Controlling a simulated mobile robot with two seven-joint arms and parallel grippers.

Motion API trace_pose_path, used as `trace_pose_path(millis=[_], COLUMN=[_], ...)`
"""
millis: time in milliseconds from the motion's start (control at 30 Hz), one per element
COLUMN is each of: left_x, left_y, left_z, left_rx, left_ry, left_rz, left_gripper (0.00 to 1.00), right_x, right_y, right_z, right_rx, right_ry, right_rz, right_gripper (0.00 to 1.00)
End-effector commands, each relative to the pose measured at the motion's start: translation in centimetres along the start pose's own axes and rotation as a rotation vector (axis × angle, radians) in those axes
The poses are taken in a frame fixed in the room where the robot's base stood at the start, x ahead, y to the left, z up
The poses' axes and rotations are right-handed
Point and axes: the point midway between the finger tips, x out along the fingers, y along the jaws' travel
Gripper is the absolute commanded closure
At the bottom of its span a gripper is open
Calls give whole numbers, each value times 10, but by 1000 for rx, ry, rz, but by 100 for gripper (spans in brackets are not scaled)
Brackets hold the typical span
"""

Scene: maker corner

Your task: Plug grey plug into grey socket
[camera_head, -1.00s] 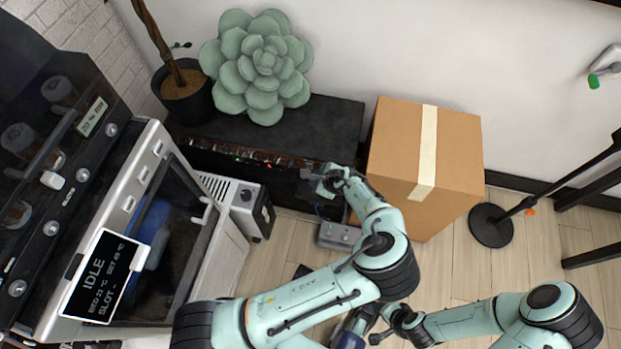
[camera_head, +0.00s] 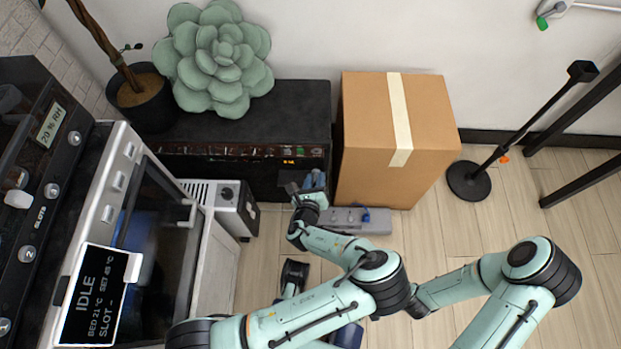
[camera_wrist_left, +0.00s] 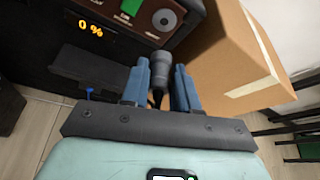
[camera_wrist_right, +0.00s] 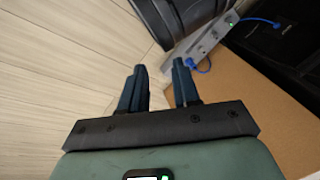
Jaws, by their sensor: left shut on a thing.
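The grey plug (camera_wrist_left: 158,66) is a ribbed cylinder between the blue fingers of my left gripper (camera_wrist_left: 160,82), which is shut on it. A dark cable end shows behind it. The plug points at the front of the black cabinet, where a grey round fitting with a dark centre (camera_wrist_left: 162,17) looks like the grey socket. The plug tip looks short of it; the exact gap is unclear. In the head view, my left gripper (camera_head: 308,186) is at the cabinet's front, and the plug and socket cannot be made out. My right gripper (camera_wrist_right: 158,68) is open and empty.
The black cabinet (camera_head: 290,105) carries a succulent. A cardboard box (camera_head: 365,135) stands close at its right. A grey power strip (camera_head: 375,222) with a blue plug lies on the floor; a grey-white unit (camera_head: 228,198) stands left.

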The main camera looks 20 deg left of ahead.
Motion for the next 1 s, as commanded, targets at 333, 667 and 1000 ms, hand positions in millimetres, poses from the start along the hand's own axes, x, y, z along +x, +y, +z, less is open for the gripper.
trace_pose_path(millis=[333, 667, 1000], left_x=[2, 26, 50], left_y=[0, 1, 1], left_z=[1, 10, 21], left_rx=[-2, -3, -4], left_ry=[-1, -2, -2], left_rz=[2, 2, 3], left_gripper=[98, 98, 98], right_x=[1, 10, 20], right_y=[0, 3, 10], right_z=[0, -11, -14], right_rx=[0, 3, 9], right_ry=[2, 33, 40], right_rz=[0, 3, 13], right_gripper=[69, 69, 69])
